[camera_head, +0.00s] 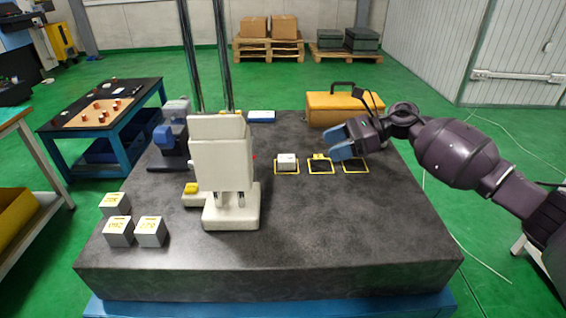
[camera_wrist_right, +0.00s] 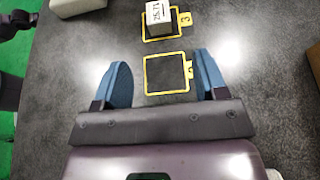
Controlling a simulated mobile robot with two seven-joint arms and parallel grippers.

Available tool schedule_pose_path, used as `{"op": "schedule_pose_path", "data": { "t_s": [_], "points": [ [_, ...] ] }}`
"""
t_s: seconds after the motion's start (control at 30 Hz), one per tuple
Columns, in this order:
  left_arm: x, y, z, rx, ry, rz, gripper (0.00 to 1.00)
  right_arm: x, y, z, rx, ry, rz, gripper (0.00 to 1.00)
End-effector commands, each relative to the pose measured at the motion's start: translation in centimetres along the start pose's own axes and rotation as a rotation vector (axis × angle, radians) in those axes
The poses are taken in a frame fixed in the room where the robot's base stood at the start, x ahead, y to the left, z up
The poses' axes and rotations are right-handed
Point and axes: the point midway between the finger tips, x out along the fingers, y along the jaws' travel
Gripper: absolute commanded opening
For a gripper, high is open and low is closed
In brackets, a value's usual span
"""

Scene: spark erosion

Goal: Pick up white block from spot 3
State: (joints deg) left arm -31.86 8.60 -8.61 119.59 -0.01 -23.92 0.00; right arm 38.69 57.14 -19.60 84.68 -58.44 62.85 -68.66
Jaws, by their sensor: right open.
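The white block (camera_head: 287,162) sits inside the yellow-framed spot 3 (camera_head: 276,172), the leftmost of three marked squares on the dark table. In the right wrist view the block (camera_wrist_right: 158,18) is at the top, with printing on one face, beside the label 3 (camera_wrist_right: 185,19). My right gripper (camera_head: 338,143) is open and empty, with blue fingers above the table, right of the block. In the right wrist view its fingers (camera_wrist_right: 163,68) stand on either side of the empty middle square (camera_wrist_right: 167,75), apart from the block. My left gripper is not in view.
A pale upright instrument (camera_head: 222,165) stands left of the spots. Several grey blocks (camera_head: 120,231) sit at the table's front left. An orange toolbox (camera_head: 342,108) stands behind the spots. The table's front right is clear.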

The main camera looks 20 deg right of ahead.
Motion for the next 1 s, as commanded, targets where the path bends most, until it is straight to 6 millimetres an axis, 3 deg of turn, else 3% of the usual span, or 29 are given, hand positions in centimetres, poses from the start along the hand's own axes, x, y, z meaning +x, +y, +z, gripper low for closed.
{"op": "schedule_pose_path", "data": {
  "t_s": [0.33,0.57,0.9,1.0],
  "points": [
    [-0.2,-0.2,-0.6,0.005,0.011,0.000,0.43,4.4,0.1,0.3,-0.003,-0.003,0.001,0.66],
    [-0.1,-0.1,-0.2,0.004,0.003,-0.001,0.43,5.8,0.0,0.4,-0.003,-0.002,-0.001,0.66],
    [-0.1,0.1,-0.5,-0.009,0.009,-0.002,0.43,10.0,0.1,0.7,-0.001,-0.003,0.001,0.66],
    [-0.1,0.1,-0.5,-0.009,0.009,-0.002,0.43,10.4,0.0,0.6,-0.001,-0.001,-0.001,0.66]
  ]
}}
